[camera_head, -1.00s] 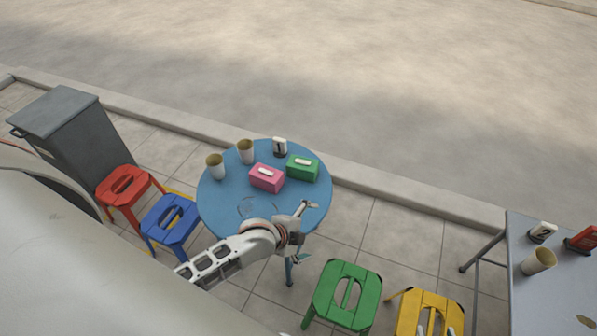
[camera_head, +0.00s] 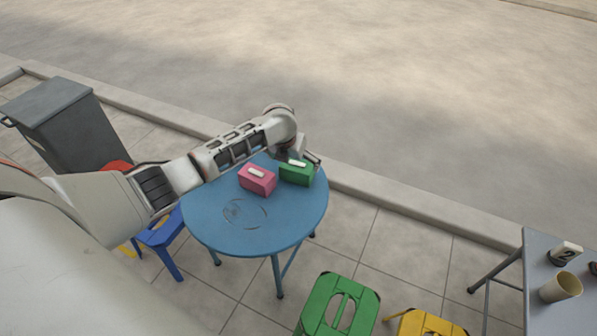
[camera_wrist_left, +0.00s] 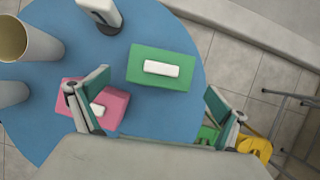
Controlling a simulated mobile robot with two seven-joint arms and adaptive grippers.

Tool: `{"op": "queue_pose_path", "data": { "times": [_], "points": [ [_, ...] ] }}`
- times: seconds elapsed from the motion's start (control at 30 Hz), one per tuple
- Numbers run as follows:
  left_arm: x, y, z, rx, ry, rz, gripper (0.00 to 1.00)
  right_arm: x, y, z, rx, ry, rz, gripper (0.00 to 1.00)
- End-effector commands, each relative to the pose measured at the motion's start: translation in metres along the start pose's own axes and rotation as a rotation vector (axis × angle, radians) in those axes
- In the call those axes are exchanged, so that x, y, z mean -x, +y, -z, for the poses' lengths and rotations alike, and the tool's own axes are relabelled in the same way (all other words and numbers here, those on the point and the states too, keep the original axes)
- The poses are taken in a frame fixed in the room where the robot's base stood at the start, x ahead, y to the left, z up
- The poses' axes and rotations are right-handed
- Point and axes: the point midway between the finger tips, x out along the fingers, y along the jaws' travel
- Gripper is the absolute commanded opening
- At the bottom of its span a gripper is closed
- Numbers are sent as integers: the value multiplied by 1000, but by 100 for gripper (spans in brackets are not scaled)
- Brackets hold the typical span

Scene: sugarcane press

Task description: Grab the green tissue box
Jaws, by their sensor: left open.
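The green tissue box (camera_head: 297,174) sits on the round blue table (camera_head: 215,222), near its far right edge. In the left wrist view the green box (camera_wrist_left: 142,78) lies ahead of the fingers, with a white tissue on its top. My left gripper (camera_head: 309,158) is at the far side of the green box in the head view. In the left wrist view the open left gripper (camera_wrist_left: 158,112) has its fingers spread wide, with nothing between them. The left finger overlaps the pink tissue box (camera_wrist_left: 112,106) in the picture. Whether they touch cannot be told. My right gripper does not show.
The pink box (camera_head: 257,180) stands left of the green one. Cups (camera_wrist_left: 38,42) and a white number stand (camera_wrist_left: 101,12) are on the table. Stools, a grey bin (camera_head: 70,125) and a second table (camera_head: 540,285) stand around. The table's front is clear.

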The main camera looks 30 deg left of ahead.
Motion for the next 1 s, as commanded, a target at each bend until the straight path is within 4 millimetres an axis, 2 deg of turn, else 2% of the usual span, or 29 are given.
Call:
{"op": "queue_pose_path", "data": {
  "times": [0.03, 0.1, 0.27, 0.53, 0.63, 0.83, 0.87, 1.0],
  "points": [
    [-12, 0, 6, 0, 10, -1, 99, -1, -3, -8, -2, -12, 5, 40],
    [-20, 0, 7, 1, 12, -1, 99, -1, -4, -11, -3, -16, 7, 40],
    [-29, -1, 5, 1, 6, 1, 99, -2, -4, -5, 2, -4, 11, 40],
    [-71, 1, 10, 4, 14, -1, 99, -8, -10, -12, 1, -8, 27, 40],
    [-75, 0, 6, 3, 9, 0, 99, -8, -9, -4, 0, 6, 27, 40],
    [-70, 0, 1, 3, 0, 1, 99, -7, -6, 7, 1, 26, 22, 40],
    [-70, 0, 1, 3, 0, 1, 94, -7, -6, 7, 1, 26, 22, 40],
    [-71, 0, 1, 3, 1, 1, 58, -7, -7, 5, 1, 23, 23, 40]
  ]
}}
